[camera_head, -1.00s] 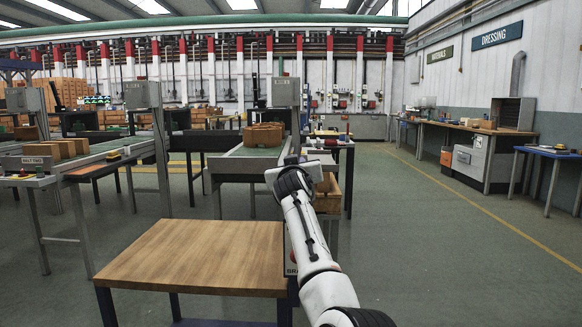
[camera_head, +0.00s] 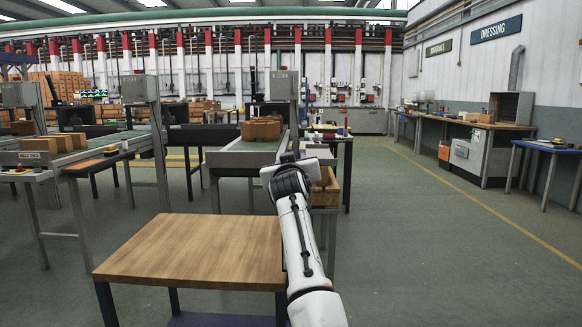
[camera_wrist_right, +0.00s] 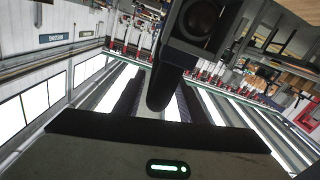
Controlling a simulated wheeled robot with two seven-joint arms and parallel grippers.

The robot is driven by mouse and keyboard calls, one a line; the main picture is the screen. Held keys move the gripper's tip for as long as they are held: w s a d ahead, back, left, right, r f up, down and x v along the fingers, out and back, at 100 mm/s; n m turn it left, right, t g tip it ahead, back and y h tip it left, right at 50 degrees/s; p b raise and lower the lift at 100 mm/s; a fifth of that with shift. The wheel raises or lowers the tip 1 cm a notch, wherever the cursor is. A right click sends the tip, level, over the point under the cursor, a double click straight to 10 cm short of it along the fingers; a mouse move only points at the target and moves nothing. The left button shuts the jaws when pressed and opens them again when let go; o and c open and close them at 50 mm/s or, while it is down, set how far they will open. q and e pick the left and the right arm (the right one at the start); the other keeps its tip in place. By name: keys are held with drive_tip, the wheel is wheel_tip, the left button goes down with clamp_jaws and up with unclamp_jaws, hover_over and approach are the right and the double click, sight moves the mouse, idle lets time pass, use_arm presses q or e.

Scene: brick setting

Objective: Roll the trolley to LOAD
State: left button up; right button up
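A low trolley or table with a wooden top (camera_head: 195,250) and dark blue legs stands directly before me in the head view. My right arm reaches forward over its right edge. The white and dark right wrist and gripper (camera_head: 290,165) lie beyond the top's far right corner; the fingertips are hidden there. My left gripper is not in view. I see no readable LOAD marking.
A conveyor bench with brown blocks (camera_head: 262,130) stands ahead; a wooden crate (camera_head: 326,188) is beside my wrist. Another bench with tan blocks (camera_head: 55,143) is on the left. Workbenches (camera_head: 465,125) line the right wall. The green floor (camera_head: 420,250) to the right is clear.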

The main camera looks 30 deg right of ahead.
drive_tip(key=v, duration=0.7)
drive_tip(key=shift+s+a, duration=0.2)
drive_tip(key=shift+f, duration=0.1)
